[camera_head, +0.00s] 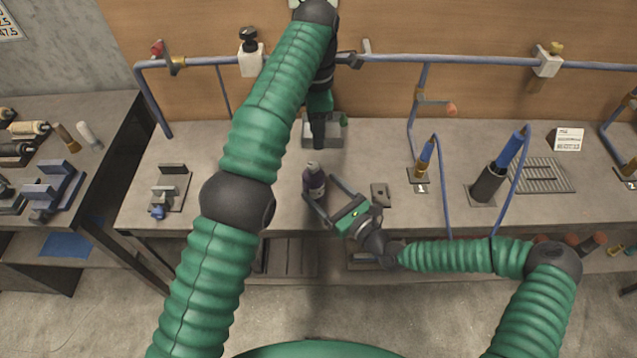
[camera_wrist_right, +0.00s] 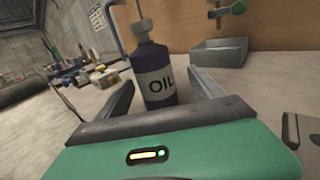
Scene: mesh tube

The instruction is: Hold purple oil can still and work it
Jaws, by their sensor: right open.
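The purple oil can (camera_head: 314,182) stands upright on the workbench, with a pale label reading "OIL" in the right wrist view (camera_wrist_right: 157,75). My right gripper (camera_head: 324,195) is open, with one finger on each side of the can. In the right wrist view a gap shows at least on the right side; contact on the left is unclear. My left gripper (camera_head: 319,138) points down behind the can, over a grey open box. It is apart from the can, and its fingers are too dark and small to read.
The grey box (camera_head: 338,138) stands behind the can. A blue pipe (camera_head: 455,60) runs along the back wall. A small plate (camera_head: 380,195) lies right of the can, with tool stands (camera_head: 489,183) further right. A clamp fixture (camera_head: 171,187) stands at left. The bench between fixture and can looks clear.

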